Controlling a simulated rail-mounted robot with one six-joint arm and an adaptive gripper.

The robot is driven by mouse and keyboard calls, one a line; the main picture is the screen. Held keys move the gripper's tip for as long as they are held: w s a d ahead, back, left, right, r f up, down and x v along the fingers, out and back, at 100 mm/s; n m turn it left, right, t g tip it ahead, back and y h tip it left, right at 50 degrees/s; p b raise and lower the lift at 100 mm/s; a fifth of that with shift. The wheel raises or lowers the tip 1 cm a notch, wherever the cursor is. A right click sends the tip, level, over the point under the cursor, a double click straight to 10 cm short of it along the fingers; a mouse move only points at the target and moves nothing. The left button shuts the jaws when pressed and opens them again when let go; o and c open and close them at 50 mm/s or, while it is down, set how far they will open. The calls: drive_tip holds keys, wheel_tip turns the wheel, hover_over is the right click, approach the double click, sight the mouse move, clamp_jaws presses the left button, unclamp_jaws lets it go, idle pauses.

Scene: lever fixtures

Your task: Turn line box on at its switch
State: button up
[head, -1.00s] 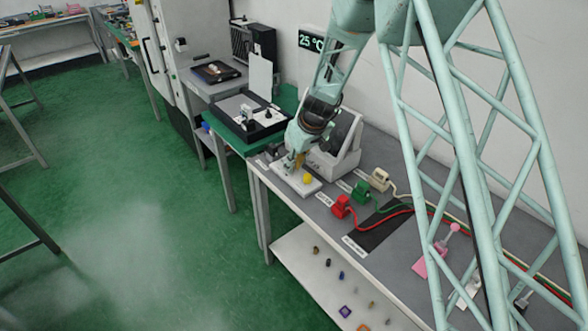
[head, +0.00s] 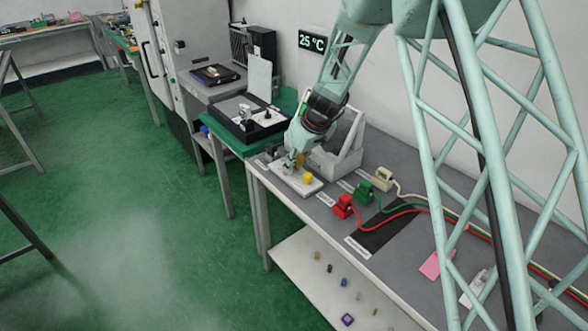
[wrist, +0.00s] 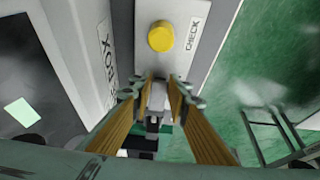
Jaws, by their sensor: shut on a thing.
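The line box is a white slab (head: 312,188) on the near left end of the grey bench, with a round yellow button (head: 308,178) on top. In the wrist view the yellow button (wrist: 160,37) is beyond my fingertips, beside a label reading CHECK (wrist: 193,34). My gripper (head: 290,168) is down at the slab, left of the button. In the wrist view my gripper (wrist: 160,90) has its two fingers closed on a small light grey piece, seemingly the switch (wrist: 158,97). The fingers hide much of it, and its on or off position cannot be told.
A white bracket-like fixture (head: 345,150) stands right behind my gripper. Red (head: 343,207), green (head: 363,192) and cream (head: 384,179) plugs with cables lie to the right. A black case (head: 245,118) sits on the table to the left.

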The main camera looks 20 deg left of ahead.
idle(0.4)
drive_tip(key=o, duration=0.9)
drive_tip(key=shift+r, duration=0.1)
drive_tip(key=shift+v, duration=5.95)
drive_tip(key=shift+s+d, duration=0.1)
drive_tip(key=shift+d, duration=0.05)
